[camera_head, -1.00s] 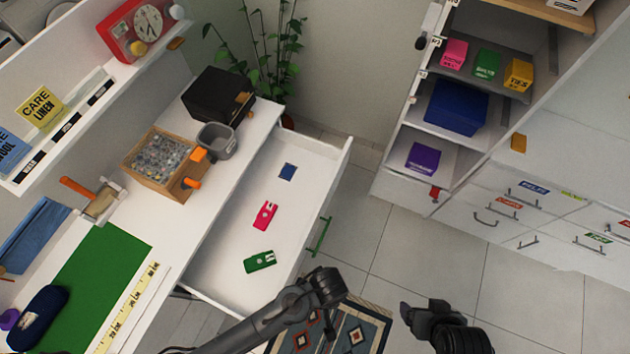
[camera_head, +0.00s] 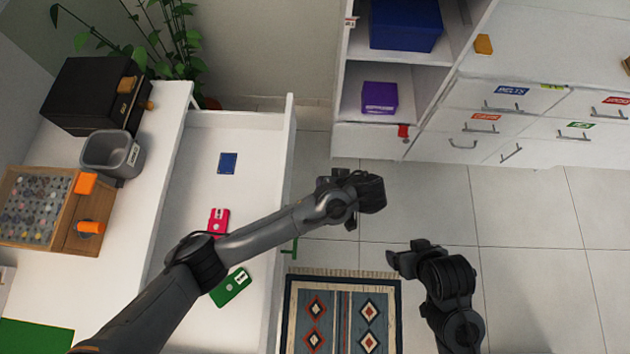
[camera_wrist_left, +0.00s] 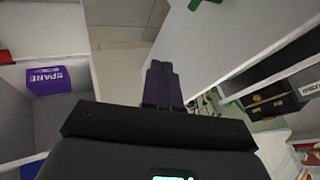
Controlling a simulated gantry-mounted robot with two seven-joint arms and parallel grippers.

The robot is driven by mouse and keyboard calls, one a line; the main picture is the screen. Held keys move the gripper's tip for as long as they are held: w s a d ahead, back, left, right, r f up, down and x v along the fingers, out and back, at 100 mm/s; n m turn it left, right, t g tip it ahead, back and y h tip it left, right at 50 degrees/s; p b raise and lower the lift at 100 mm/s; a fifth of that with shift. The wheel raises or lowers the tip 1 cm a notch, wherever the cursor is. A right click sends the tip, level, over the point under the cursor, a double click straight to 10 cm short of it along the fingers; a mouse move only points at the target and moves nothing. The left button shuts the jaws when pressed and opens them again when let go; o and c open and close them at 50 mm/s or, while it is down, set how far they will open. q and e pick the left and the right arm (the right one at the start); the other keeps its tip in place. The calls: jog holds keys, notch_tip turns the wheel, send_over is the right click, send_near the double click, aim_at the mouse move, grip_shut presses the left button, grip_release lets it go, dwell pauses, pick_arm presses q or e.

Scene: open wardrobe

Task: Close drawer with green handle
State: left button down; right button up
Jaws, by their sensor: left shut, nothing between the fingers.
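The drawer (camera_head: 196,140) of the white desk is pulled out. It holds a blue item (camera_head: 228,163), a pink item (camera_head: 218,220) and a green item (camera_head: 230,287). Its green handle (camera_head: 291,247) is on the front panel, partly hidden by my left arm; it also shows at the top edge of the left wrist view (camera_wrist_left: 204,2). My left gripper (camera_head: 370,196) is past the drawer front over the floor, apart from the handle; its fingers are together and empty in the left wrist view (camera_wrist_left: 161,85). My right gripper (camera_head: 394,259) is over the floor, its opening unclear.
A white wardrobe (camera_head: 430,130) with closed drawers, a purple box (camera_head: 380,97) and a blue box (camera_head: 405,22) stands at the back right. A patterned rug (camera_head: 342,315) lies on the floor in front of the drawer. A grey bin (camera_head: 112,155) and wooden box are on the desk.

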aim_at(289, 178)
pick_arm(q)
jog(key=w+a+f, duration=0.1)
jog(key=a+f, duration=0.1)
jog(key=w+a+f+b, duration=0.1)
jog(key=a+f, duration=0.1)
jog(key=a, duration=0.1)
jog(key=w+a+f, duration=0.1)
jog(key=a+f, duration=0.2)
jog(key=shift+w+f, duration=0.1)
jog(key=shift+w, duration=0.15)
jog(key=shift+a, duration=0.2)
